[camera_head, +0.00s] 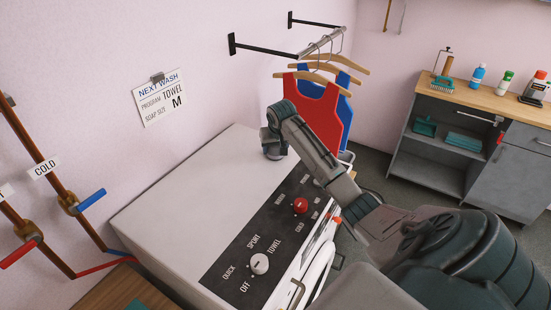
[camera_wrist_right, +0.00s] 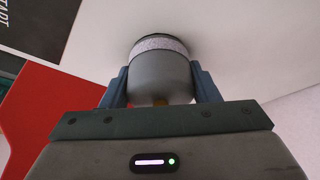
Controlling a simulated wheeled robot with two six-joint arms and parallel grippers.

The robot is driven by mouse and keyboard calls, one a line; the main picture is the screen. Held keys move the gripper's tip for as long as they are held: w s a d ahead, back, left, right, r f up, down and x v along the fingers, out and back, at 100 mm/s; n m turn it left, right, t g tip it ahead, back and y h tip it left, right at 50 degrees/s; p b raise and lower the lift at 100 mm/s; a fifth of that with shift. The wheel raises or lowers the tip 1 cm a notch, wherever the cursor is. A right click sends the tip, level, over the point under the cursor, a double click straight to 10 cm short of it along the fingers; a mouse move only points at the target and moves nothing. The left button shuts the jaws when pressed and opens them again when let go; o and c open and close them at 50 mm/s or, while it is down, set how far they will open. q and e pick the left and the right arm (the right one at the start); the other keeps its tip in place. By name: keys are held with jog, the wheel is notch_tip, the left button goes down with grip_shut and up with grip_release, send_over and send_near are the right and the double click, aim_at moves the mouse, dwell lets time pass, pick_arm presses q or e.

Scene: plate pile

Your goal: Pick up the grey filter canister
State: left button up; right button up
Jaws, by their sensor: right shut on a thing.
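The grey filter canister (camera_wrist_right: 160,78) is a rounded grey cylinder with a pale speckled band and a dark rim. In the right wrist view it sits between the two blue-grey fingers of my right gripper (camera_wrist_right: 162,88), which is shut on it. In the head view my right gripper (camera_head: 273,144) is at the far right end of the white washer top (camera_head: 185,200), and it and my arm hide most of the canister. I cannot tell whether the canister touches the washer top. My left gripper is not in view.
Red and blue vests (camera_head: 305,107) hang on a rail beyond the gripper. Pipes with valves (camera_head: 68,203) run up the left wall. A cabinet (camera_head: 495,160) with bottles stands at right. The washer top's left part is clear.

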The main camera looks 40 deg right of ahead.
jog(key=shift+r, duration=0.1)
jog(key=shift+r+b, duration=0.45)
jog(key=shift+r, duration=0.1)
notch_tip(320, 180, up, 13)
jog(key=b, duration=0.5)
jog(key=shift+r+b, duration=0.15)
jog(key=shift+b, duration=0.2)
notch_tip(320, 180, up, 4)
jog(key=shift+f+p, duration=0.25)
jog(key=shift+p, duration=0.2)
